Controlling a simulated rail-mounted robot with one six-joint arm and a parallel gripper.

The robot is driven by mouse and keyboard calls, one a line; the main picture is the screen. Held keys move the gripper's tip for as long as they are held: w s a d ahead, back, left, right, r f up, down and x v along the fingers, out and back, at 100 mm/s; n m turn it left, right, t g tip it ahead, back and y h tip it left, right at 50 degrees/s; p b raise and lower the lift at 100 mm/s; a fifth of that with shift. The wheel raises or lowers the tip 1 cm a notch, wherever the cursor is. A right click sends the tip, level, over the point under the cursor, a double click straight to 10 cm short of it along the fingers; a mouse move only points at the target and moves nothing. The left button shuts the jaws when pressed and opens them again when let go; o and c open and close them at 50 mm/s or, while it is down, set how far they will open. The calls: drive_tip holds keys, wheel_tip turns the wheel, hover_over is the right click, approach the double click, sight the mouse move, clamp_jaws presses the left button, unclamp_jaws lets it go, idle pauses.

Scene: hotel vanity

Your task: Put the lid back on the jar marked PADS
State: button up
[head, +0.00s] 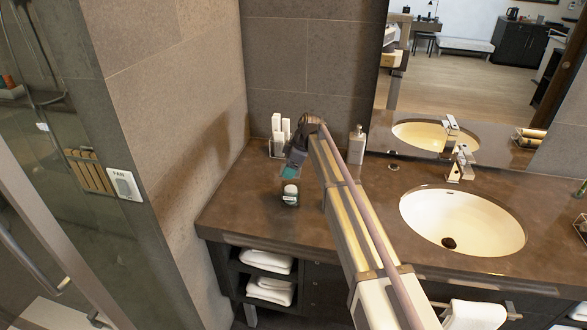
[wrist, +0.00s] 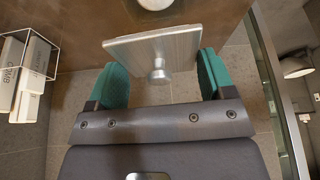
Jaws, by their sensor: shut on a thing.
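My gripper (head: 290,171) is over the counter at the left, with its teal fingers angled down. In the wrist view my gripper (wrist: 160,76) is shut on a square, silvery lid (wrist: 130,49) with a round knob, held between the teal fingers and tilted to the camera. A small jar (head: 290,199) with white contents stands upright on the counter, just below the fingers; its label is too small to read. A white round thing (wrist: 155,4), likely the jar's contents, shows at the top edge of the wrist view, apart from the lid.
A wire rack (wrist: 55,66) with white boxes stands near the back wall; it also shows in the head view (head: 279,150). A soap dispenser (head: 357,146) stands right of my arm. The sink (head: 462,218) lies further right. The counter (head: 235,205) left of the jar is clear.

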sight(287, 188)
drive_tip(key=shift+f+b, duration=2.7)
drive_tip(key=shift+f, duration=0.1)
drive_tip(key=shift+f+b, duration=0.45)
drive_tip(key=o, duration=0.9)
wheel_tip(287, 188, up, 7)
drive_tip(key=p, duration=0.7)
drive_tip(key=shift+r, duration=0.1)
clamp_jaws()
